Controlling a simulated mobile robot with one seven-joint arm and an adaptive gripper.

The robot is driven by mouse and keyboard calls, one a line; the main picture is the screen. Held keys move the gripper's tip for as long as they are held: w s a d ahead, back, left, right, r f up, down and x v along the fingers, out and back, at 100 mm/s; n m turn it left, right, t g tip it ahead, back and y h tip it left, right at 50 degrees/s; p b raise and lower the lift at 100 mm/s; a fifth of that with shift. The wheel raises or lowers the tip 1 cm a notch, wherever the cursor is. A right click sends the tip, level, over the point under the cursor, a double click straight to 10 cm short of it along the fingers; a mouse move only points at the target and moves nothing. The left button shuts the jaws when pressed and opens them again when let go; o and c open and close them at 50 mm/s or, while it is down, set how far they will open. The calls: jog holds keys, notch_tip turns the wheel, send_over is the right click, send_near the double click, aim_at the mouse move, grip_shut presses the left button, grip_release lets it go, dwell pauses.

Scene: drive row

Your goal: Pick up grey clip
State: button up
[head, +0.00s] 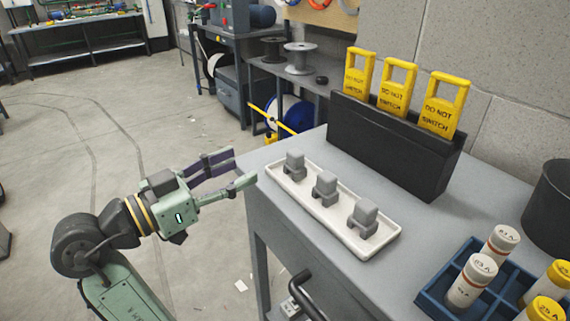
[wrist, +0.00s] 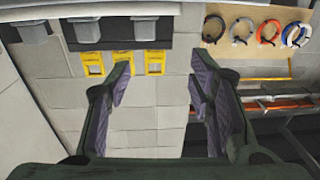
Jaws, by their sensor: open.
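Three grey clips stand in a row along a white tray on the grey table in the head view: a far one (head: 294,165), a middle one (head: 325,188) and a near one (head: 363,218). The white tray (head: 334,229) lies near the table's left edge. My gripper (head: 241,170) is open and empty, with its fingers pointing toward the table, just left of the tray's far end. It is apart from the clips.
A black rack (head: 385,145) with three yellow "do not switch" tags (head: 397,87) stands behind the tray. A blue divided crate (head: 432,299) with capped bottles is at the near right, beside a dark pot (head: 553,205). Open floor (head: 100,135) lies left of the table.

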aim_at(290, 157)
jog(key=shift+m+g+h, duration=0.3)
jog(key=shift+m+g, duration=0.1)
jog(key=shift+g, duration=0.1)
jog(key=p+x, duration=0.1)
jog(key=x, duration=0.6)
jog(key=s+d+p+x, duration=0.1)
jog(key=x, duration=0.3)
jog(key=shift+s+f+p, duration=0.1)
jog(key=shift+f+p, duration=0.2)
jog(key=shift+f, duration=0.05)
jog(key=shift+a, duration=0.1)
grip_shut()
